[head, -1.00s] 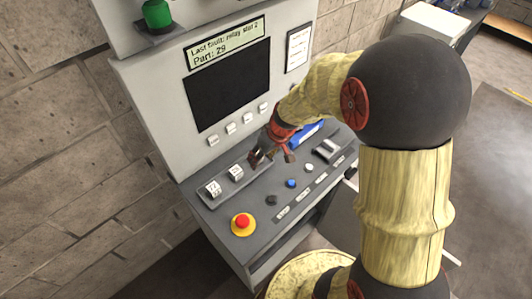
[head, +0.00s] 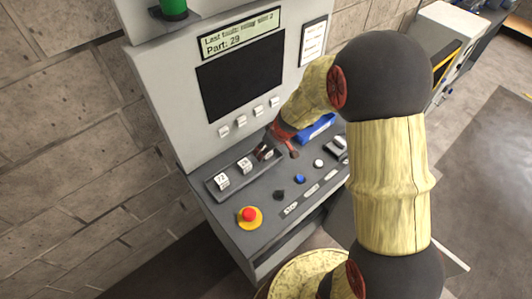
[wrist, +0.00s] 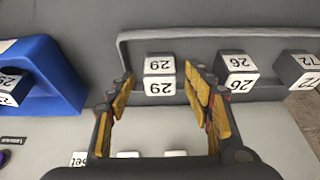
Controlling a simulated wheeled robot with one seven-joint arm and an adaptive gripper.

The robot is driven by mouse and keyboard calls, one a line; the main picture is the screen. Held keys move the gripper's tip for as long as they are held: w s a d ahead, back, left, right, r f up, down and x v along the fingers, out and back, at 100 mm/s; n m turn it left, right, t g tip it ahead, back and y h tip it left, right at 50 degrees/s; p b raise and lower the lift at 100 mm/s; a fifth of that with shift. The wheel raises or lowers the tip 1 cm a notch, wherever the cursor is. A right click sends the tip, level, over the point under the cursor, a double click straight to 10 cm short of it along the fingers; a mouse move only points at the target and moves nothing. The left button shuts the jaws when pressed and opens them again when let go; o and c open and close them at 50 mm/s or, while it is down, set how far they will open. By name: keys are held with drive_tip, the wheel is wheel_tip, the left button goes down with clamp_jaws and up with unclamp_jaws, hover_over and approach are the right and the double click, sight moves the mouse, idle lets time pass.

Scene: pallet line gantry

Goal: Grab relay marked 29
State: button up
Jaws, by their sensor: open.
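The relay marked 29 (wrist: 159,75) is a white-faced block in the grey tray (wrist: 125,42). In the wrist view it shows between the two open fingers of my gripper (wrist: 163,88), with a gap on both sides. I cannot tell whether the fingertips reach down to its level. In the head view my gripper (head: 278,148) is at the right end of the tray and largely hides this relay. The relay marked 26 (wrist: 238,73) sits beside it, close to one finger. The relay marked 72 (wrist: 299,70) is farther along the tray.
A blue bin (head: 318,129) stands just right of the gripper and holds a labelled block (wrist: 12,88). Buttons and a red emergency stop (head: 249,214) are on the console front. The screen (head: 240,86) rises behind the tray. Its display (head: 241,35) reads "Part: 29".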

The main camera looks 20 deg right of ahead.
drive_tip(key=shift+c, duration=1.4)
drive_tip(key=c, duration=1)
